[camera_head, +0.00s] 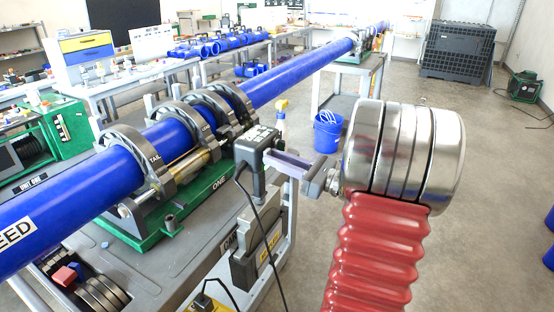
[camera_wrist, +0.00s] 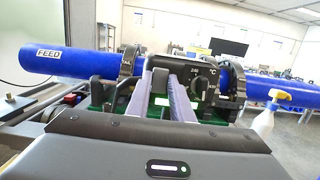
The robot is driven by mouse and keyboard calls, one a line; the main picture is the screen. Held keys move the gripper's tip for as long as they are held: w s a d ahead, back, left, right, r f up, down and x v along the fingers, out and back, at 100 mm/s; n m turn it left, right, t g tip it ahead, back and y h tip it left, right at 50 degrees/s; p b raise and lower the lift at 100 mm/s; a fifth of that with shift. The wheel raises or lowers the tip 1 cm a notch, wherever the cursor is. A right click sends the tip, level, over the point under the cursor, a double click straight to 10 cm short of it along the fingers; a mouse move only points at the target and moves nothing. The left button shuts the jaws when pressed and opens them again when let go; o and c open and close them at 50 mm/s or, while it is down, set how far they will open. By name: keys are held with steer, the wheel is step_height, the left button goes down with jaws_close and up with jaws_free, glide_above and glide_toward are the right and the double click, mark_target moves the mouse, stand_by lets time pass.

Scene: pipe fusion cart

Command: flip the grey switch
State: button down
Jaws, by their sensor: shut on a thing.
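A dark grey control box (camera_head: 258,150) with a black cable sits on the cart beside the blue pipe. In the wrist view this box (camera_wrist: 188,62) shows a temperature scale and a dark dial at its right. A grey switch (camera_wrist: 160,80) appears at the box's lower left, between my fingertips. My gripper (camera_head: 272,157) reaches the box from the right; its pale purple fingers (camera_wrist: 160,88) are shut on the grey switch. The exact contact is small in the wrist view, and the switch cannot be made out in the head view.
The long blue pipe (camera_head: 300,80) runs through dark grey clamps (camera_head: 213,108) on a green base (camera_head: 190,215). A white spray bottle with yellow top (camera_wrist: 266,120) stands at right. A blue bucket (camera_head: 328,132) stands behind my arm. Open floor lies to the right.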

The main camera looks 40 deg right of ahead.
steer(key=shift+f+t+y, duration=0.4)
steer(key=shift+t, duration=0.6)
steer(key=c, duration=1.6)
jaws_free()
steer(key=shift+o, duration=0.2)
steer(key=v, duration=1.3)
steer(key=shift+s+f, duration=0.35)
